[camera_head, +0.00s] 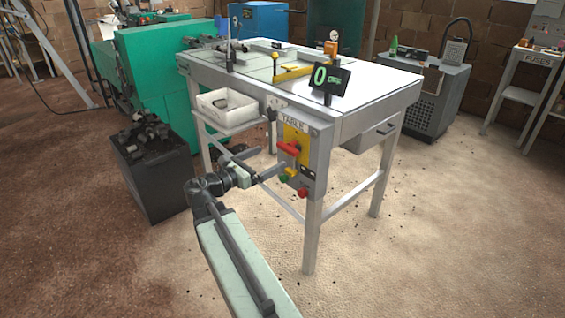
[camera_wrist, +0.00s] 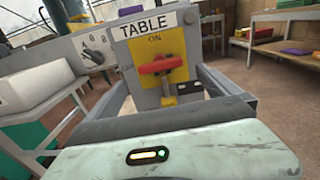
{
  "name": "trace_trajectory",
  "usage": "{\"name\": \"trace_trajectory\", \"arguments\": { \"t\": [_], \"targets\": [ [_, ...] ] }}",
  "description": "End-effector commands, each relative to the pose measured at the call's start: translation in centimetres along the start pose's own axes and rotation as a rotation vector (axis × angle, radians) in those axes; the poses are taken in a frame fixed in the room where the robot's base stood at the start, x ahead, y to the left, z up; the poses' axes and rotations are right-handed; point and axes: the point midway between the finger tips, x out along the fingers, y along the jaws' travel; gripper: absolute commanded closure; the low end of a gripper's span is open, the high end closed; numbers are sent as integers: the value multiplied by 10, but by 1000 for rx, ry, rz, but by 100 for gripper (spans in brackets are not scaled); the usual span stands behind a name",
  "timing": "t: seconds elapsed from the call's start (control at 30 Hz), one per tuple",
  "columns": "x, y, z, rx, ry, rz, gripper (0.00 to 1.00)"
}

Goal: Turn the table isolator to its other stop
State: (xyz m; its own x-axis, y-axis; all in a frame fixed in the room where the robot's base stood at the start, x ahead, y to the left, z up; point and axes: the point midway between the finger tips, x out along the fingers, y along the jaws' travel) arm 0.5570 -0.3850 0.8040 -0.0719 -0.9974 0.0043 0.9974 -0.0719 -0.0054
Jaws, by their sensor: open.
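The table isolator is a red handle (camera_head: 288,148) on a yellow plate (camera_head: 297,137), fixed to a grey box under a TABLE label on the table's near corner. In the wrist view the red handle (camera_wrist: 160,66) lies roughly level, slightly tilted, with ON printed above it on the yellow plate (camera_wrist: 170,45). My gripper (camera_head: 270,172) is open, in front of and a little below the handle, and apart from it as far as I can see. In the wrist view its two fingers (camera_wrist: 165,90) reach forward on either side of the panel. Nothing is held between them.
Green and red buttons (camera_head: 302,193) sit below the isolator. A white tray (camera_head: 226,105) hangs left of it, and a dial (camera_wrist: 95,52) is left of the TABLE label. The table's front leg (camera_head: 312,235) stands below. A dark bin (camera_head: 155,170) is at left. The floor at right is clear.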

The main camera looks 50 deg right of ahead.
Motion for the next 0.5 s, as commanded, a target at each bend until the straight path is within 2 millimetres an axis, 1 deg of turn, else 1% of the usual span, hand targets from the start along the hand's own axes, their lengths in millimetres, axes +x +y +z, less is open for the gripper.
{"name": "trace_trajectory", "arguments": {
  "t": [0.07,0.13,0.3,0.4,0.5],
  "targets": [
    [5,0,2,2,1,-2,0],
    [15,0,1,2,2,-3,0],
    [48,0,1,4,3,-4,0],
    [63,0,1,4,3,-3,0],
    [73,1,0,5,4,0,0]
  ]
}}
